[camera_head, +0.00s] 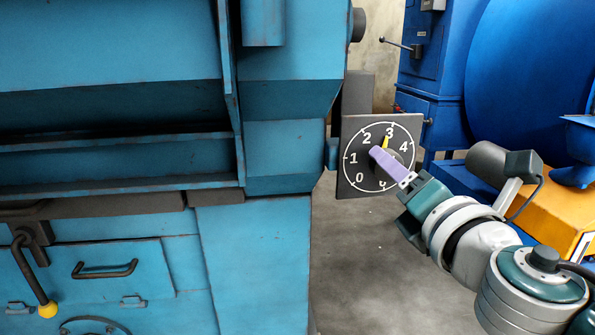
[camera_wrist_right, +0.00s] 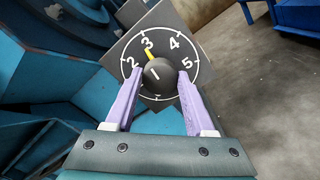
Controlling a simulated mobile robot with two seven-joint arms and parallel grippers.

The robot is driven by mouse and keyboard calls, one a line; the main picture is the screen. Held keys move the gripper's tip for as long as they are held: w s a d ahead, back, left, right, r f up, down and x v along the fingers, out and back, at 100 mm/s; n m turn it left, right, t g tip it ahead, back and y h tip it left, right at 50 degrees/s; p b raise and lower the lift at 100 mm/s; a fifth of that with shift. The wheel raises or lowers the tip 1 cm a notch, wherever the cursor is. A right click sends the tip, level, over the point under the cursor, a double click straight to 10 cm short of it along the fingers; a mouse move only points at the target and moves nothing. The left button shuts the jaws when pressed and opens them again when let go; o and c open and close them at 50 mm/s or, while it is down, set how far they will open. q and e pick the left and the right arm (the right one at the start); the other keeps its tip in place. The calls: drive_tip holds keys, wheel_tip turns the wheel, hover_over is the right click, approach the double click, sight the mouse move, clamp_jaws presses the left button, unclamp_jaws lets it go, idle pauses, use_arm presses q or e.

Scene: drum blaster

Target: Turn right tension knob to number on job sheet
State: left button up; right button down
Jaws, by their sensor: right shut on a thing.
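The right tension knob is a dark round knob (camera_wrist_right: 158,76) on a square dark dial plate (camera_head: 349,189) with white numbers in a ring. Its yellow pointer (camera_head: 386,142) points at or very near the 3; it also points toward the 3 in the right wrist view (camera_wrist_right: 151,54). My right gripper (camera_head: 377,153) is shut on the knob, with a pale purple finger on either side in the wrist view (camera_wrist_right: 160,73). In the head view the fingers hide much of the knob and the lower right number. No job sheet shows. My left gripper is out of view.
A large light-blue machine (camera_head: 255,255) fills the left, with a yellow-tipped lever (camera_head: 47,309) low down. A darker blue machine (camera_head: 440,60) and an orange-yellow block (camera_head: 550,215) stand at the right. Bare concrete floor (camera_head: 360,260) lies below the dial.

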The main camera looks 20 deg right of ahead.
drive_tip(key=shift+m, duration=0.5)
drive_tip(key=shift+c, duration=1.3)
unclamp_jaws()
drive_tip(key=v, duration=1)
